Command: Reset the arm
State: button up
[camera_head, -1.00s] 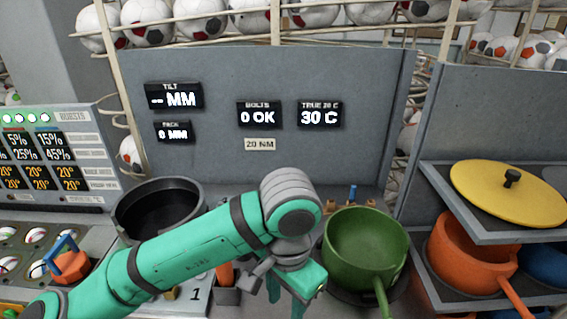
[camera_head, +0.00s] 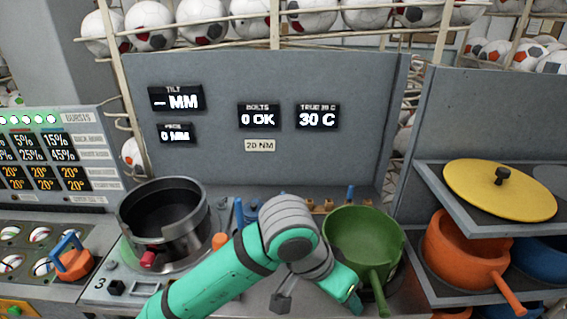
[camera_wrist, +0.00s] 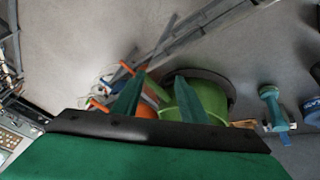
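My green arm reaches up from the bottom of the head view and bends over at its elbow. My gripper (camera_head: 352,304) hangs at the lower right of that bend, partly hidden, beside the green pot (camera_head: 361,243). In the wrist view my gripper (camera_wrist: 160,92) shows two green fingers spread apart, with nothing held between them. The green pot (camera_wrist: 218,92) appears behind the right finger, and an orange object (camera_wrist: 146,106) lies beyond the gap. I cannot judge the distance to either.
A dark round press vessel (camera_head: 165,225) stands left of my arm. A shelf with a yellow lid (camera_head: 480,190) and an orange pot (camera_head: 465,250) is on the right. A grey panel with displays (camera_head: 260,80) closes the back. A blue-handled orange tool (camera_head: 72,262) is at left.

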jog(key=w+d+r+n+t+h, duration=0.2)
jog(key=w+d+r+t+h, duration=0.1)
jog(key=d+h, duration=0.25)
jog(key=w+d+r+n+t+h, duration=0.2)
jog(key=w+d+t+h, duration=0.15)
jog(key=d, duration=0.35)
jog(key=a+f+n+t+y, duration=0.5)
jog(key=a+f+n+t, duration=0.35)
jog(key=f+n, duration=0.2)
jog(key=s+a+f+n+y, duration=0.2)
jog(key=s+a+f+y, duration=0.35)
jog(key=s+f, duration=0.4)
jog(key=s+a+f+m+y, duration=0.2)
jog(key=s+a, duration=0.3)
jog(key=s, duration=0.6)
jog(key=s+a+f+m+g+y, duration=0.1)
jog(key=s+a+f+m, duration=0.4)
jog(key=s, duration=0.6)
jog(key=shift+s+f+y, duration=0.2)
jog(key=shift+f+y, duration=0.05)
jog(key=shift+y, duration=0.1)
jog(key=shift+a, duration=0.1)
